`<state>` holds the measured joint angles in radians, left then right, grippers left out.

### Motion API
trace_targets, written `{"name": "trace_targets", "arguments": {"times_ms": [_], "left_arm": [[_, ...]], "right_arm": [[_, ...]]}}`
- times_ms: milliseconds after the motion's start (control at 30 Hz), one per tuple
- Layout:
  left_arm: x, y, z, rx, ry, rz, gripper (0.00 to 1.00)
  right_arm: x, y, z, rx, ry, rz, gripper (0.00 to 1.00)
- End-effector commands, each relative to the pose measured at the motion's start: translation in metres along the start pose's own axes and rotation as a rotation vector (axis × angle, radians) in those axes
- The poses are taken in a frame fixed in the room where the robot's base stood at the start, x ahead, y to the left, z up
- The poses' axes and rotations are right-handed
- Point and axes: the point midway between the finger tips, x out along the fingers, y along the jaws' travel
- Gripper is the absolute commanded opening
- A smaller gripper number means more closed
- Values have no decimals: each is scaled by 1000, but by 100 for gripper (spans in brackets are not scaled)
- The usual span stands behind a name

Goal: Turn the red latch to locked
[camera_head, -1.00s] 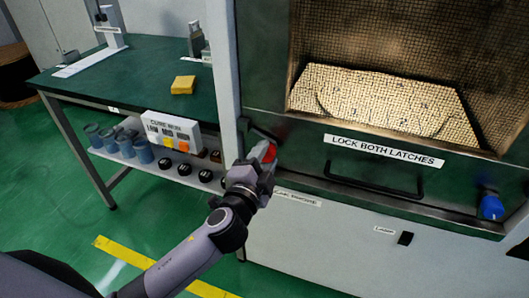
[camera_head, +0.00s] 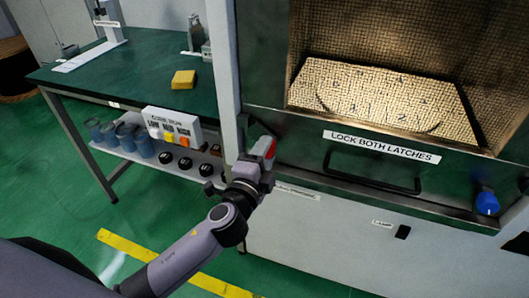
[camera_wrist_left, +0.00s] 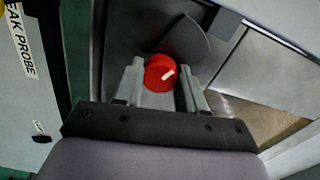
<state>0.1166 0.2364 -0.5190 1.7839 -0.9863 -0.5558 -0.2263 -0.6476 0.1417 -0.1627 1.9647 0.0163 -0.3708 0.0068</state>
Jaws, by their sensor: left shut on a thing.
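The red latch (camera_head: 264,147) is at the left side of the microwave generator's front, beside the door. My left gripper (camera_head: 256,163) is shut on the red latch. In the left wrist view its fingers (camera_wrist_left: 160,80) stand on either side of the knob. A blue latch (camera_head: 487,203) is at the right side of the door. My right gripper is not in view.
A label "LOCK BOTH LATCHES" (camera_head: 382,146) sits above the dark door handle (camera_head: 372,173). A green-topped bench (camera_head: 130,80) with a yellow block (camera_head: 183,79) stands at left.

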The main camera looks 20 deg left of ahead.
Motion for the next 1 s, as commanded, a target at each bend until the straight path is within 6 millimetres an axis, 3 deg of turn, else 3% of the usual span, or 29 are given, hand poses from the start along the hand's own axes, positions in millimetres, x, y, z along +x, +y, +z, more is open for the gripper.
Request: {"name": "trace_targets", "arguments": {"times_ms": [33,67,133,533,1000], "left_arm": [[0,0,-1,4,2,-1,10],[0,0,-1,4,2,-1,43],[0,0,-1,3,2,-1,66],[-6,1,0,1,0,1,66],[-64,1,0,1,1,0,66]], "right_arm": [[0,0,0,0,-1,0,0],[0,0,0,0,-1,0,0],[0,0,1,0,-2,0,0],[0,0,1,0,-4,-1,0],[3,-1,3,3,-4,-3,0]]}}
